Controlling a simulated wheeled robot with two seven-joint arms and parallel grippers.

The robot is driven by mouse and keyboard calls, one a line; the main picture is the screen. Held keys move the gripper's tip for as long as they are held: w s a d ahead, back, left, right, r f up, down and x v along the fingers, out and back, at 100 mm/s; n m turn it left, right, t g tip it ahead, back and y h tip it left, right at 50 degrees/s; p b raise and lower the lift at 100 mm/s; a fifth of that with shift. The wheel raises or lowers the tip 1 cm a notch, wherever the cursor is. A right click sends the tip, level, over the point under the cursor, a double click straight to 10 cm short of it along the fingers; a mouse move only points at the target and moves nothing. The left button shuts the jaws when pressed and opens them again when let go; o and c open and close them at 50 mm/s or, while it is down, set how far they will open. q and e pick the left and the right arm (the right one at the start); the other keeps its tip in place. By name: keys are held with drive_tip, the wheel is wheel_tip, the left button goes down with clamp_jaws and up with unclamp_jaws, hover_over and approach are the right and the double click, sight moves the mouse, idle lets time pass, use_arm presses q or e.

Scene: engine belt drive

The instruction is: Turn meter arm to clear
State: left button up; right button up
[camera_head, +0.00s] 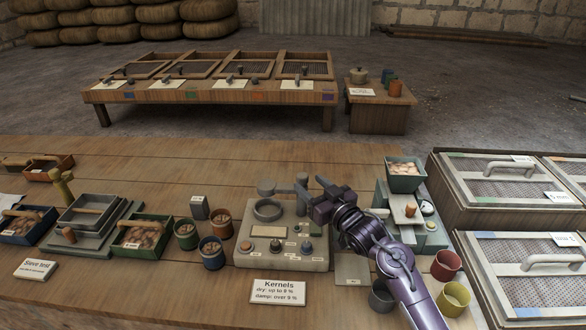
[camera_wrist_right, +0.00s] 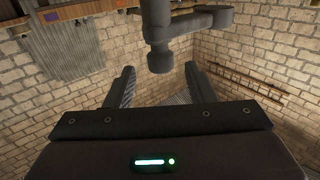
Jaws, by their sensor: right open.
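The meter (camera_head: 285,254) is a pale block on the bench with a round cup (camera_head: 268,210) and several small knobs on its front. Its grey meter arm (camera_head: 284,188) reaches across behind the cup, with a round head at its left end. My right gripper (camera_head: 311,190) is at the right end of this arm. In the right wrist view the dark meter arm (camera_wrist_right: 205,19) and a hanging cylinder (camera_wrist_right: 160,48) show ahead of my open fingers (camera_wrist_right: 161,86); nothing is clearly gripped. My left gripper is out of view.
A sign (camera_head: 278,292) reading Kernels stands before the meter. Small cups of kernels (camera_head: 211,253) stand at its left. A device with a green hopper (camera_head: 405,180) stands at its right, with empty cups (camera_head: 447,264) and mesh-topped boxes (camera_head: 520,280) beyond.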

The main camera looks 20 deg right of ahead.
sight(299, 174)
drive_tip(key=w, duration=0.2)
drive_tip(key=shift+w+a+r, duration=0.2)
drive_tip(key=shift+w+a, duration=0.05)
drive_tip(key=shift+w, duration=0.05)
drive_tip(key=shift+w+a+f, duration=0.1)
drive_tip(key=shift+w+a, duration=0.05)
drive_tip(key=shift+w, duration=0.5)
drive_tip(key=shift+w+a+f, duration=0.1)
drive_tip(key=shift+w+a, duration=0.05)
drive_tip(key=shift+w, duration=0.95)
drive_tip(key=c, duration=0.7)
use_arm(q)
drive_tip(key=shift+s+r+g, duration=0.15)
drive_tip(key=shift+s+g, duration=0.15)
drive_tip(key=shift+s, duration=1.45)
use_arm(e)
clamp_jaws()
